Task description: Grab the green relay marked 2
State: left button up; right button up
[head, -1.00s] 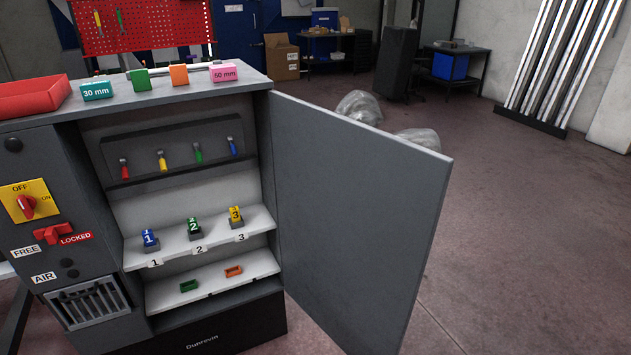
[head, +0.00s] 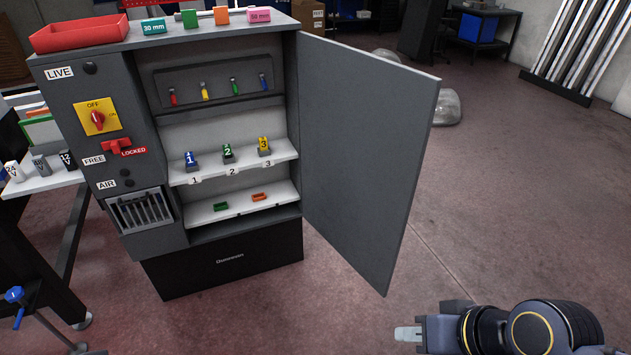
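The green relay marked 2 (head: 228,151) stands upright in a small dark socket on the cabinet's upper white shelf (head: 213,171), above the label 2. The blue relay marked 1 (head: 191,160) is to its left and the yellow relay marked 3 (head: 264,145) to its right. My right gripper (head: 406,333) is at the bottom right, in front of the open door and well away from the relays. Its fingers show side-on, so I cannot tell whether it is open or shut. No thing shows at its fingertips. My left gripper is not in view.
The grey cabinet door (head: 365,155) stands open to the right of the shelves, between my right gripper and the relays. A lower shelf (head: 239,206) holds a green and an orange piece. A red tray (head: 80,33) and coloured blocks lie on top.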

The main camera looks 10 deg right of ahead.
aim_at(227, 149)
jog(key=i+l+u, duration=0.1)
jog(key=l+u, duration=0.2)
jog(key=u, duration=0.15)
jog(key=l+u, duration=0.25)
jog(key=u, duration=0.25)
jog(key=l+u, duration=0.45)
jog(key=k+l, duration=0.1)
jog(key=l, duration=1.35)
jog(key=k+l, duration=0.15)
jog(key=l, duration=0.55)
jog(key=k+l, duration=0.1)
jog(key=l, duration=0.6)
jog(key=i+j, duration=0.35)
jog(key=j, duration=0.25)
